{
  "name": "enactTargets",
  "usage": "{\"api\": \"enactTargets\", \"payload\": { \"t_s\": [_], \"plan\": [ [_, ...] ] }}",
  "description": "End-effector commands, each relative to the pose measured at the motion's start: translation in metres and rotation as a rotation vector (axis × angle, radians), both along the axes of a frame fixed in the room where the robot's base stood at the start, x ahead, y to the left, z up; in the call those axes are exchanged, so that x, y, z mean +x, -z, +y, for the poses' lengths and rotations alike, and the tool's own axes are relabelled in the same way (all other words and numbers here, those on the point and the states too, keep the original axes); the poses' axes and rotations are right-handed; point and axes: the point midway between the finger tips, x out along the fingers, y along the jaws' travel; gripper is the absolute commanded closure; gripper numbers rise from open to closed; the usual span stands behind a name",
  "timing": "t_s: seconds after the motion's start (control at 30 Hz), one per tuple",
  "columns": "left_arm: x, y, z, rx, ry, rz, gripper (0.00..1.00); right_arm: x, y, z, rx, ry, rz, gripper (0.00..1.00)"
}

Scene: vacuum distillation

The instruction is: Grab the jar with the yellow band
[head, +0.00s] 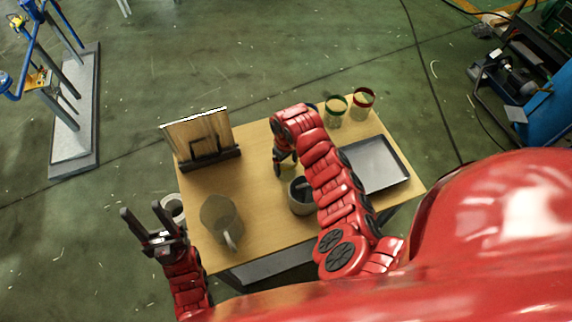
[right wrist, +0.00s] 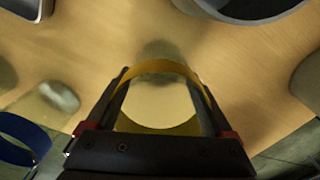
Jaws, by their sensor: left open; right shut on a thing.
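The jar with the yellow band (right wrist: 155,106) is a clear jar with a yellow ring at its rim. In the right wrist view it sits between the two fingers of my right gripper (right wrist: 161,78), which is shut on it. Whether the jar touches the table is unclear. In the head view my right gripper (head: 284,160) is over the middle of the table, and the arm hides most of the jar. My left gripper (head: 153,222) is open and empty off the table's left side.
Jars with green (head: 336,104) and red (head: 363,98) bands stand at the table's back right; a blue-banded jar (right wrist: 24,132) is partly hidden. A grey tray (head: 376,163), a grey pot (head: 300,201), a pitcher (head: 218,216) and a wooden rack (head: 200,135) share the table.

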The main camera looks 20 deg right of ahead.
Motion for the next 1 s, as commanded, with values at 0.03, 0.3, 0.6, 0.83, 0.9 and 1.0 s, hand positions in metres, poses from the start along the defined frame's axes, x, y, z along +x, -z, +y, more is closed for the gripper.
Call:
{"api": "enactTargets", "payload": {
  "t_s": [0.03,0.3,0.6,0.83,0.9,1.0],
  "plan": [
    [0.0,0.0,0.0,0.0,0.0,0.0,0.5,0.0,0.0,0.0,0.0,0.0,-0.001,0.61],
    [0.0,0.0,0.0,0.0,0.0,0.0,0.5,0.0,0.0,0.0,0.0,0.0,-0.001,0.78],
    [0.0,0.006,0.0,0.0,0.0,0.0,0.5,0.002,-0.011,0.0,0.002,0.001,-0.007,0.78],
    [0.0,0.022,0.0,0.0,0.0,0.0,0.5,0.003,-0.045,0.0,0.003,0.0,-0.012,0.78],
    [0.0,0.022,0.0,0.0,0.0,0.0,0.5,0.003,-0.062,-0.001,0.0,0.0,-0.009,0.78],
    [0.0,0.018,0.0,0.0,0.0,0.0,0.5,0.001,-0.084,0.0,-0.001,-0.003,-0.004,0.78]
  ]
}}
